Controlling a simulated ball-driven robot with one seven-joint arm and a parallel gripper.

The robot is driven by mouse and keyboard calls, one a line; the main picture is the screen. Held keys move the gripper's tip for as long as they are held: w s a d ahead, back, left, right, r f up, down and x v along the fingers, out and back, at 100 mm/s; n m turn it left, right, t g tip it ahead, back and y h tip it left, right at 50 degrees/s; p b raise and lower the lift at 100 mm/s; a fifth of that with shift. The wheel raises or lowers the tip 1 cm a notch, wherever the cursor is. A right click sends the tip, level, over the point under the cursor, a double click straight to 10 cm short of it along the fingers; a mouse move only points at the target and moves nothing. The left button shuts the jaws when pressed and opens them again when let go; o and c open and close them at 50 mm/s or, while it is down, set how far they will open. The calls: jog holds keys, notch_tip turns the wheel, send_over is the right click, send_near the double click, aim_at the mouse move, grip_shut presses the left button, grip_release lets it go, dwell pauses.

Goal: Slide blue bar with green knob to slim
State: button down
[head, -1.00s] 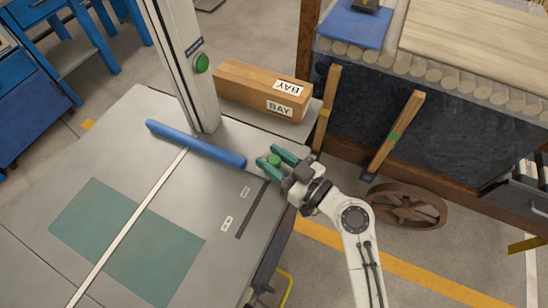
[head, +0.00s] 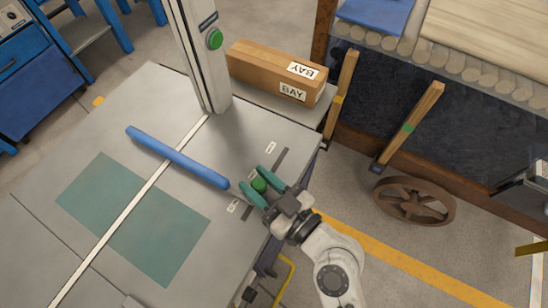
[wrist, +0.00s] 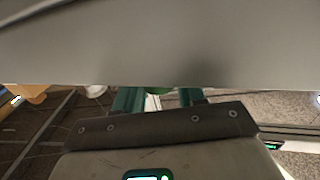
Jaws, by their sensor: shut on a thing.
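The blue bar (head: 178,158) lies across the grey machine table (head: 118,115), between the column foot and a teal patch. Its right end is close to the green knob (head: 259,185). My gripper (head: 254,180) is shut on the knob, with one green finger on each side of it. The knob is over a dark slot (head: 281,158) at the table's right edge. White labels stand beside the slot, one far (head: 271,147) and one near (head: 233,206); their words are too small to read. In the wrist view, a sliver of the knob (wrist: 158,91) shows between the fingers; a grey surface hides the rest.
A column with a green button (head: 215,39) rises behind the bar. A cardboard box (head: 277,72) lies on a ledge behind the table. A spoked wheel (head: 413,200) and leaning posts are on the floor at right. The teal patch (head: 132,218) is clear.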

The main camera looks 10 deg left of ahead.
jog(key=s, duration=0.1)
jog(key=s+a, duration=0.1)
jog(key=s, duration=0.1)
jog(key=s+a, duration=0.1)
jog(key=s, duration=0.1)
jog(key=shift+s, duration=0.15)
jog(key=c, duration=0.8)
grip_release()
jog(key=shift+s, duration=0.1)
jog(key=shift+d, duration=0.1)
jog(key=shift+s+d+f+b, duration=0.15)
jog(key=shift+d+b, duration=0.1)
jog(key=shift+b, duration=0.05)
jog(key=shift+b+v, duration=2.05)
jog(key=shift+v, duration=2.95)
